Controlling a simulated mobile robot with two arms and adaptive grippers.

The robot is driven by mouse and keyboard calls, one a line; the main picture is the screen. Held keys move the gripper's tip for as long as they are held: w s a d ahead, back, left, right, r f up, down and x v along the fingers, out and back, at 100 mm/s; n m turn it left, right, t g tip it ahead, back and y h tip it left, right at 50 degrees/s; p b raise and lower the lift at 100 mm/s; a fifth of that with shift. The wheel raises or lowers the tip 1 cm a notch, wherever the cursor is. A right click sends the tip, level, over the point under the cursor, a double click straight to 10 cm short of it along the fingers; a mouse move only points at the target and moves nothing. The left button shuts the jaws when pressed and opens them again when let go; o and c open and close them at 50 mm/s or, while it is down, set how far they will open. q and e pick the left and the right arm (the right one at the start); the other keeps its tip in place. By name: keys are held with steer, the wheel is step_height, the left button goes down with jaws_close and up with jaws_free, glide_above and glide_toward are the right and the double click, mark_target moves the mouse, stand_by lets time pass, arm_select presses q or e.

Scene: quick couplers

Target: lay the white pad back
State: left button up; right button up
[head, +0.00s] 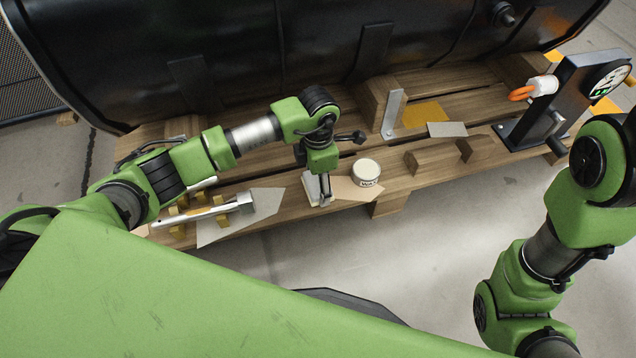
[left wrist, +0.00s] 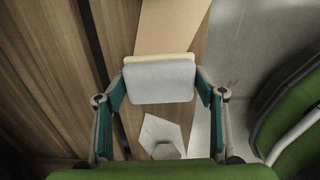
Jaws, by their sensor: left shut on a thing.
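The white pad (left wrist: 160,82) is between the two fingers of my left gripper (left wrist: 160,92) in the left wrist view. It is a rounded flat block with a pale yellow layer along its far edge. My left gripper (head: 318,192) is shut on it and points down over the front board of the wooden pallet. My right gripper is out of view.
A small labelled white tin (head: 366,172) stands right of my left gripper. A metal tool (head: 205,212) lies on yellow supports at left, beside a grey sheet (head: 262,206). A black gauge stand (head: 545,105) is at right. A large black tank (head: 240,50) fills the back.

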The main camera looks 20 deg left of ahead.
arm_select(q)
steer(key=shift+f, duration=0.15)
steer(key=o, duration=1.1)
